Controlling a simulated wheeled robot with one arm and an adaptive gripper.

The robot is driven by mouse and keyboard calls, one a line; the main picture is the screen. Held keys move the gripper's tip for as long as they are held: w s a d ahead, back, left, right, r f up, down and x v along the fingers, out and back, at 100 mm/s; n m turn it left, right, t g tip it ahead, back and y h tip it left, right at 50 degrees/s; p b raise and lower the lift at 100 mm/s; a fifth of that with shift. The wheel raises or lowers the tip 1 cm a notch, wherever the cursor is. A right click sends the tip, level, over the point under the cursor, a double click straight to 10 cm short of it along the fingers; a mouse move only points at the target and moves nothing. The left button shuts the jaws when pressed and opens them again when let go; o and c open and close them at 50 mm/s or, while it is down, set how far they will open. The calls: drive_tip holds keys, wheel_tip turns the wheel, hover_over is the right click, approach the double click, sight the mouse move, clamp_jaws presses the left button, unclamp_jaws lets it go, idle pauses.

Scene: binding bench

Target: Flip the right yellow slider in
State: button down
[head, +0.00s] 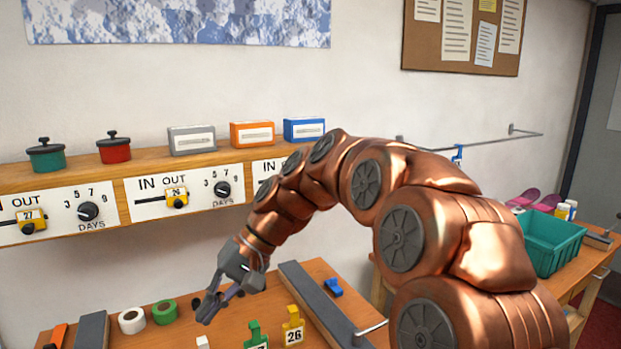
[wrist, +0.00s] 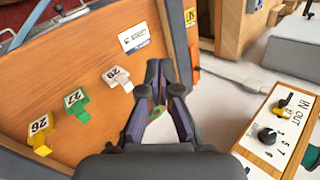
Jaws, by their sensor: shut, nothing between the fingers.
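My gripper (head: 207,307) is shut and empty above the bench, below and apart from the panels. Its fingers also show in the wrist view (wrist: 160,72).
The bench (head: 180,338) holds white tape (head: 131,320), green tape (head: 165,312), a green tag (head: 256,335) and a yellow 26 tag (head: 293,327). The shelf (head: 80,172) above bears pots and boxes. A teal bin (head: 555,242) stands at right.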

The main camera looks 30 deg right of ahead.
drive_tip(key=w+d+r+m+t+y+p, duration=0.1)
drive_tip(key=w+d+r+m+t+y, duration=0.15)
drive_tip(key=w+d+r, duration=0.5)
drive_tip(key=w+d+r+m+t+y+p, duration=0.1)
drive_tip(key=w+d+r+t, duration=0.3)
drive_tip(key=w+d, duration=0.65)
drive_tip(key=s+d+t+h, duration=0.1)
drive_tip(key=s+d+t, duration=0.1)
drive_tip(key=d, duration=1.1)
drive_tip(key=s+d+r+m+t+p, duration=0.1)
drive_tip(key=s+d+t, duration=0.1)
drive_tip(key=d, duration=1.1)
drive_tip(key=shift+s+d+r+t+h, duration=0.15)
drive_tip(key=shift+s+r+t+h, duration=0.1)
drive_tip(key=shift+r+t+h, duration=0.1)
drive_tip(key=shift+f, duration=0.1)
